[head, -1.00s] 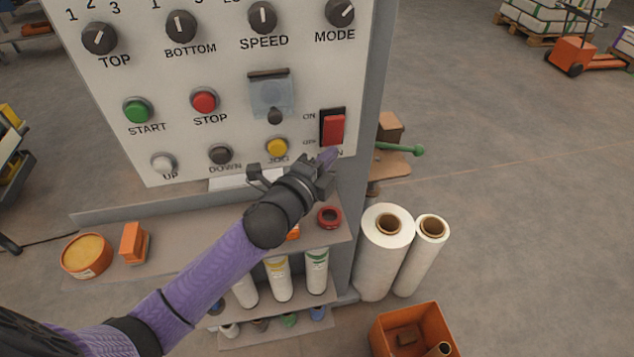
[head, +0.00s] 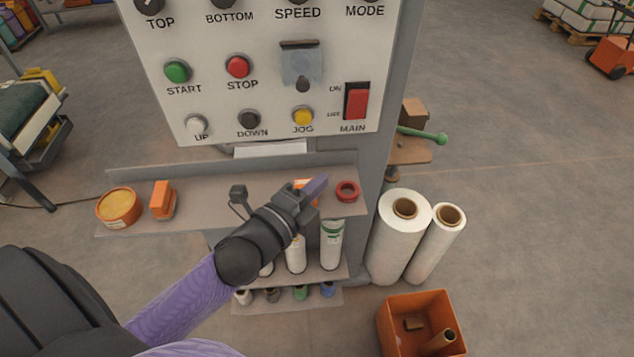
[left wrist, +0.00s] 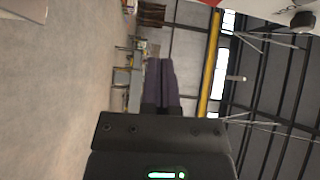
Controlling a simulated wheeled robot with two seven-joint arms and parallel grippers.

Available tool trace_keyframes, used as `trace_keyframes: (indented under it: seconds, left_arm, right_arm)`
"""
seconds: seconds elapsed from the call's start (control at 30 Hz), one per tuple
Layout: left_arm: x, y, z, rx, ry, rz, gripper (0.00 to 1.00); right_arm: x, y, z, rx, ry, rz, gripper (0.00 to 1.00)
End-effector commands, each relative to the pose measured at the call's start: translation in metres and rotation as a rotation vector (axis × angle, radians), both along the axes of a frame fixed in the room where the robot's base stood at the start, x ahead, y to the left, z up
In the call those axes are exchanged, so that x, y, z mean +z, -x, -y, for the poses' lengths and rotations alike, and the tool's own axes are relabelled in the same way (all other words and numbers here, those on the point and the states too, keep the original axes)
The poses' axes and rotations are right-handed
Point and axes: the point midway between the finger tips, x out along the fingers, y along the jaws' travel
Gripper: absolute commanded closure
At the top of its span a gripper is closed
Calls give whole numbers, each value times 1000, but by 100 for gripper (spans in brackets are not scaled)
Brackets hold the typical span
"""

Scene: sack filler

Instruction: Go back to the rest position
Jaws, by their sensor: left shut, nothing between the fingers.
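My left gripper (head: 314,187) is in front of the shelf below the control panel (head: 270,75), apart from the panel's buttons. Its purple fingers are shut with nothing between them; they also show in the left wrist view (left wrist: 160,85). The red MAIN switch (head: 356,103) is above and to the right of the gripper. The yellow JOG button (head: 303,116) is above it. My right gripper is not in view.
The shelf (head: 225,197) holds an orange tin (head: 118,207), an orange block (head: 162,200) and a red ring (head: 347,191). White rolls (head: 400,240) stand to the right. An orange bin (head: 420,310) is on the floor. Open floor lies at the right.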

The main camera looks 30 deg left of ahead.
Motion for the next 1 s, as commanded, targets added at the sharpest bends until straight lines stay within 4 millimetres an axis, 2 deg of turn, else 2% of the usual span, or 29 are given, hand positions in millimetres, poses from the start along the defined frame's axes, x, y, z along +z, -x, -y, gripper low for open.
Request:
trace_keyframes:
  seconds: [0.37,0.43,0.47,0.57,0.6,0.67,0.7,0.77,0.8,0.9,1.0]
  left_arm:
    - [-4,0,-1,5,8,-13,100]
    - [-29,0,-6,32,54,-83,100]
    - [-49,2,-10,55,88,-138,100]
    - [-141,23,-26,183,269,-397,100]
    - [-181,40,-30,252,352,-512,100]
    - [-237,73,-34,364,472,-677,100]
    - [-271,100,-34,447,547,-782,100]
    - [-315,145,-31,580,650,-932,100]
    - [-339,177,-28,673,709,-1023,100]
    - [-379,253,-18,888,817,-1202,100]
    - [-395,307,-9,1051,874,-1311,100]
  right_arm:
    - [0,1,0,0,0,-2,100]
    - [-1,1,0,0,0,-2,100]
    - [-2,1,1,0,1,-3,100]
    - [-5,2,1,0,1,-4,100]
    - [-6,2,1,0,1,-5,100]
    - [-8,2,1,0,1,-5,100]
    - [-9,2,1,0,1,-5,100]
    - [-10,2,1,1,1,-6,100]
    - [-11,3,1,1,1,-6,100]
    - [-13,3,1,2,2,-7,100]
    - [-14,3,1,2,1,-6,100]
